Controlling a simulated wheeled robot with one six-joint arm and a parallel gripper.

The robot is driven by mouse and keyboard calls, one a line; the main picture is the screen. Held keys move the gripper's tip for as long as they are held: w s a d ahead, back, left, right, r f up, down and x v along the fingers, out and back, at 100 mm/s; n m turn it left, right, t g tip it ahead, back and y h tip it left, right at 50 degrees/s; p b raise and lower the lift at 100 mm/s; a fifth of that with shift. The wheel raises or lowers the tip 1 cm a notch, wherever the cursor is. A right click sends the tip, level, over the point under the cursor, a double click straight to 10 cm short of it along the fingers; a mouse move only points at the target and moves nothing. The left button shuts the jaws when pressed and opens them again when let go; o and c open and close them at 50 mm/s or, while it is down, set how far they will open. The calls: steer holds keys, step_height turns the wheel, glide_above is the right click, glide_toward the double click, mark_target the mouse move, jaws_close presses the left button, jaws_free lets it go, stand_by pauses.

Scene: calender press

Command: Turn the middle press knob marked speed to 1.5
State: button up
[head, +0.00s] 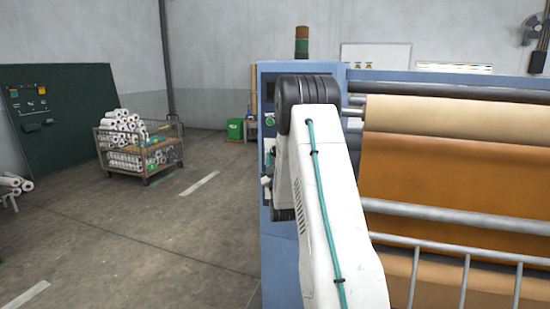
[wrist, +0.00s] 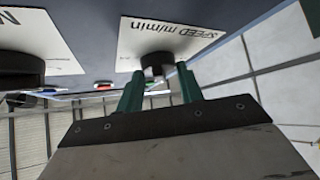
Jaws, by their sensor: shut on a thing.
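The black speed knob (wrist: 156,64) is in the wrist view, below a white plate (wrist: 170,36) marked "SPEED m/min". My gripper (wrist: 160,78) has two green fingers, one on each side of the knob, and is shut on it. The knob's pointer and the scale numbers cannot be read from this angle. In the head view the blue press (head: 280,255) stands at the right, and my own arm covers most of its control panel. The gripper and the speed knob cannot be made out there.
In the wrist view another dark knob (wrist: 20,66) with its own white plate (wrist: 45,30) sits to the left. In the head view the rollers and orange sheet (head: 450,165) lie right of my arm. A cart of white rolls (head: 140,150) stands left; the floor between is clear.

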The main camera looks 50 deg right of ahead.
steer(key=m+g+h, duration=0.2)
steer(key=m, duration=0.2)
steer(key=m+g+h, duration=0.3)
steer(key=m, duration=0.1)
steer(key=m+g+h, duration=0.3)
steer(key=m, duration=0.1)
steer(key=shift+w+a+f+m, duration=0.1)
steer(key=shift+w+m, duration=0.2)
steer(key=shift+m, duration=0.1)
steer(key=shift+m+g+h, duration=0.3)
steer(key=shift+m+g, duration=0.2)
steer(key=shift+g, duration=0.1)
steer(key=o, duration=1)
